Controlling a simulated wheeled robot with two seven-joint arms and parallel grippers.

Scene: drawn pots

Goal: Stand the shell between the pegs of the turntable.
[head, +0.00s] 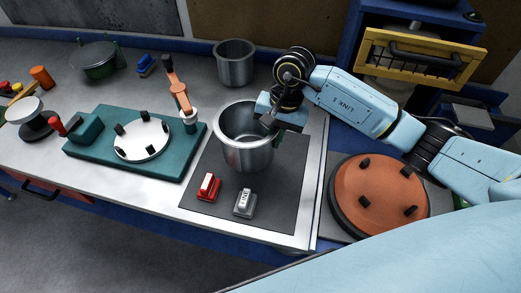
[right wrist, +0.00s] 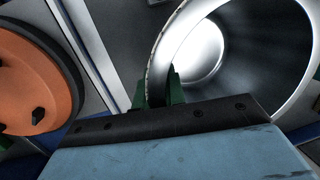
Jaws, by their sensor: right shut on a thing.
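The shell, a grey metal open-topped pot (head: 247,154), is upright over the dark mat; I cannot tell whether its base touches the mat. My right gripper (head: 270,122) is shut on the right side of its rim. In the right wrist view the green fingers (right wrist: 160,88) pinch the wall of the shell (right wrist: 270,60). An orange-brown round turntable (head: 378,187) with several black pegs is to the right, empty; its edge shows in the right wrist view (right wrist: 28,85). A white disc (head: 142,138) with black pegs is on a teal base at left, also empty. My left gripper is not in view.
A red block (head: 208,187) and a grey block (head: 244,203) sit on the mat (head: 285,185) in front of the shell. A second metal pot (head: 235,63) stands behind. A yellow-framed drawer (head: 420,58) is at back right.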

